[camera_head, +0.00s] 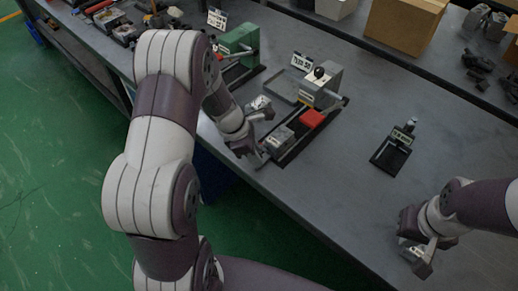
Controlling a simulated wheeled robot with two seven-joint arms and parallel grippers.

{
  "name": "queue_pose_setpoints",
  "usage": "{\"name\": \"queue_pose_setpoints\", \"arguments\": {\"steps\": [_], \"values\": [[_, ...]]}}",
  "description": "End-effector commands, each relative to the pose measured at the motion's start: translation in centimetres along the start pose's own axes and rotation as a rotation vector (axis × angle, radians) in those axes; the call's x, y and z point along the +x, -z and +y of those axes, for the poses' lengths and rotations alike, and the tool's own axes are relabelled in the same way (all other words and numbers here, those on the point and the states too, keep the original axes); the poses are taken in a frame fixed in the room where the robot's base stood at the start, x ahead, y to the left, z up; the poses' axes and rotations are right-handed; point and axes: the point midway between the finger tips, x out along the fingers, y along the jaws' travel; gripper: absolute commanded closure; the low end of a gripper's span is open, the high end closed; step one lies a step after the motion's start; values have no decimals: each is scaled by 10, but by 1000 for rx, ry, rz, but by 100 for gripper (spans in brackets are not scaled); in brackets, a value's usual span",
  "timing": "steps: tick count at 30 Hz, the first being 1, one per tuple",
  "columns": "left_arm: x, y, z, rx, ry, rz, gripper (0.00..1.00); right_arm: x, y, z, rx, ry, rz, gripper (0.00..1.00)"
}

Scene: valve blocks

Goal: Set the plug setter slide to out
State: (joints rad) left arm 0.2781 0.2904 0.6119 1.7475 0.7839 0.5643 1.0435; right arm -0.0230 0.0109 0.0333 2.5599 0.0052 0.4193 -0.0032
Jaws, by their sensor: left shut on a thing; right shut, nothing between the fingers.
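The plug setter (322,88) is a grey block machine with a black ball knob and a small sign behind it. Its dark slide base (292,152) runs toward the front edge of the bench. A red part (312,118) sits at the machine's foot, and a grey metal block (280,138) sits nearer the front on the slide. My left gripper (259,148) is at the slide's front left end, shut on a part there that its fingers mostly hide, seemingly the slide's end. My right gripper (420,264) is shut and empty over the right front bench, apart from the setter.
A green machine (238,42) stands to the left behind my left arm. A flat grey tray (292,86) lies beside the setter. A small black labelled stand (393,150) is to its right. A cardboard box (405,22) and dark parts (483,75) are at the back. The right bench is mostly clear.

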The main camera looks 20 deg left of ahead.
Motion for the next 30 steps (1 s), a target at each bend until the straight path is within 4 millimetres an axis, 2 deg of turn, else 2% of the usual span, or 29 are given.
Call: {"name": "queue_pose_setpoints", "arguments": {"steps": [2, 3, 5, 13, 16, 20, 24, 30], "values": [[1, 2, -3, -1, 8, 2, 100, 0, 0, 0, 0, 0, 0, 100], [1, 2, -3, -1, 9, 2, 66, 0, 0, 0, 0, 0, 0, 100], [1, 2, -3, -2, 9, 2, 49, 0, 0, 0, 0, 0, 0, 100], [0, 1, -2, -1, 6, 1, 49, 0, 0, 0, 0, 0, 0, 100], [-9, 0, -1, -1, 4, 0, 49, -2, 0, 0, 0, 0, 0, 100], [-40, 0, 0, -1, 0, -1, 49, -9, 1, 0, 0, 0, 0, 100], [-79, 1, -1, -2, 1, 0, 49, -14, 2, 0, 0, 0, 0, 100], [-117, 2, -1, -1, 3, 0, 49, -16, 2, 0, 0, 0, 0, 100]]}}
